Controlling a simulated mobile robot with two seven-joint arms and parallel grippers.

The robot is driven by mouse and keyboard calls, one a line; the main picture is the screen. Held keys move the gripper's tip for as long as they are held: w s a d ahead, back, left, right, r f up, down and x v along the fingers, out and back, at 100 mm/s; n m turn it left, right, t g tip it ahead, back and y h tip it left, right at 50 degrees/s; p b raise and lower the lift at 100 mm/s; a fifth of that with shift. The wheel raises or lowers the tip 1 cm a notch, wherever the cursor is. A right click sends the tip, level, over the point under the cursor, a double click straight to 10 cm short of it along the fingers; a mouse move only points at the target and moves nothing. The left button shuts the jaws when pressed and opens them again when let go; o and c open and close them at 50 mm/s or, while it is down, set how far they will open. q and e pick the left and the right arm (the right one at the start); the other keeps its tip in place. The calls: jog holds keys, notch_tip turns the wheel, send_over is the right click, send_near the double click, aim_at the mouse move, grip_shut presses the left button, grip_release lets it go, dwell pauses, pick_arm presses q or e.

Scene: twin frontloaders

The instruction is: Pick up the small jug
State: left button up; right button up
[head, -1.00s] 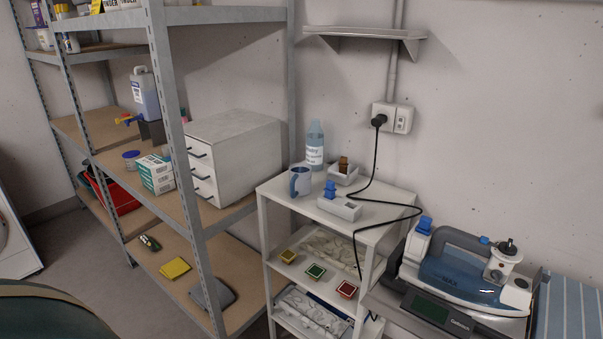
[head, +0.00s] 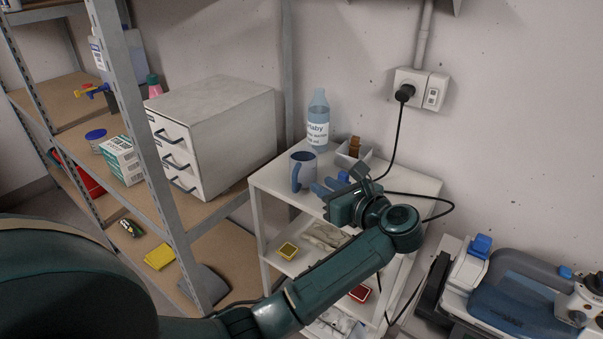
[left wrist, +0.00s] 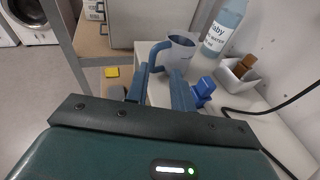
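The small jug (head: 302,173) is pale grey-white with a blue handle and stands upright on the top shelf of the white trolley. It also shows in the left wrist view (left wrist: 183,47), just beyond my fingers, with its blue handle towards the left finger. My left gripper (head: 328,186) is beside the jug on its right in the head view. Its two blue fingers are apart in the left wrist view (left wrist: 162,74), with a gap between them and nothing clearly held. I cannot tell whether a finger touches the handle. My right gripper is in neither view.
A labelled water bottle (head: 318,122) stands behind the jug. A small white tray with a brown item (head: 353,150) and a blue item (left wrist: 204,90) are close by. A black cable (head: 392,145) runs down behind my gripper. A white drawer unit (head: 215,135) stands left.

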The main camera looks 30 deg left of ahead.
aim_at(295, 188)
pick_arm(q)
jog(key=shift+n+g+h, duration=0.6)
jog(key=shift+n+g, duration=0.3)
jog(key=x, duration=0.3)
jog(key=p+x, duration=0.1)
jog(key=x, duration=0.3)
jog(key=shift+s+d+f, duration=0.1)
jog(key=shift+d+f, duration=0.05)
jog(key=shift+f, duration=0.2)
jog(key=shift+a+p, duration=0.35)
jog(key=shift+p, duration=0.1)
jog(key=p+x, duration=0.1)
jog(key=x, duration=0.3)
jog(key=shift+a+f, duration=0.15)
jog(key=shift+f, duration=0.15)
grip_shut()
